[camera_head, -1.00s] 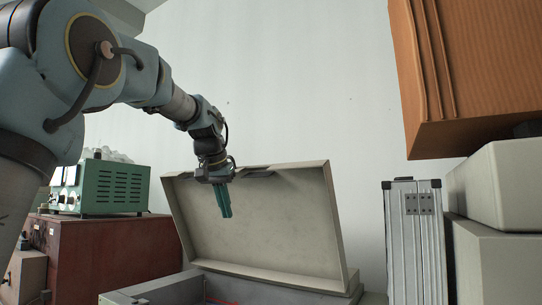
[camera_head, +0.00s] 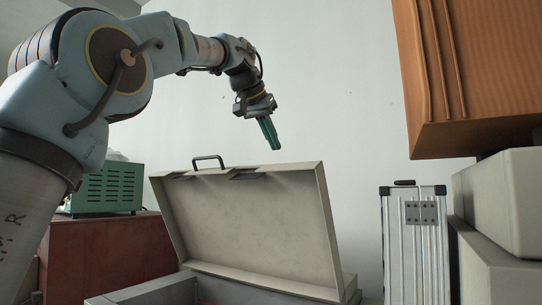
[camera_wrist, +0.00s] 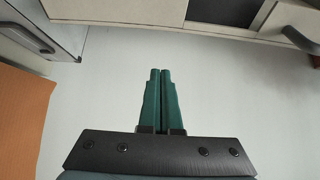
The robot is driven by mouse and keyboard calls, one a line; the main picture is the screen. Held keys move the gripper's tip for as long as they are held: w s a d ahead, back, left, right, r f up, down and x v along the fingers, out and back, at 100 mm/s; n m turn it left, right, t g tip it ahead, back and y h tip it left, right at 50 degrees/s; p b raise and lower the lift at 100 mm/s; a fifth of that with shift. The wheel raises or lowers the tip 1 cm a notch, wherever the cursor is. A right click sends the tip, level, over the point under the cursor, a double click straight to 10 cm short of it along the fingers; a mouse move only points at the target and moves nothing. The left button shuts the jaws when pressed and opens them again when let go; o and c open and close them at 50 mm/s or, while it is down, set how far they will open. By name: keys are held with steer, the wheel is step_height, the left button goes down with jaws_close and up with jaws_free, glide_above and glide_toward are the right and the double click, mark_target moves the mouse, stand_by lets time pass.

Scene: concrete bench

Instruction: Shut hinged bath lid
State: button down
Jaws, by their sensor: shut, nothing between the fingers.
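The hinged bath lid (camera_head: 255,225) is a pale beige shallow lid standing open, tilted back, in the head view. A dark handle (camera_head: 208,160) and two dark latch plates sit along its top edge. Below it is the grey bath body (camera_head: 150,292), mostly cut off by the lower picture edge. My gripper (camera_head: 274,147) has green fingers, shut and empty, and appears above the lid's top edge, apart from it. In the wrist view the fingers (camera_wrist: 161,72) are pressed together with nothing between them. Part of the lid's edge and handle seems to show at the top right there.
A silver metal case (camera_head: 414,245) stands right of the lid. Pale boxes (camera_head: 500,205) and an orange-brown cabinet (camera_head: 470,75) are further right. A green instrument (camera_head: 108,188) sits on a red-brown box (camera_head: 105,250) at left.

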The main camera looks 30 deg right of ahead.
mark_target(274, 176)
steer(key=f, duration=0.3)
steer(key=shift+w+d+f, duration=0.1)
steer(key=shift+d+f, duration=0.1)
steer(key=shift+d, duration=0.05)
steer(key=shift+s+a+f, duration=0.35)
steer(key=shift+a+f, duration=0.15)
steer(key=shift+a, duration=0.2)
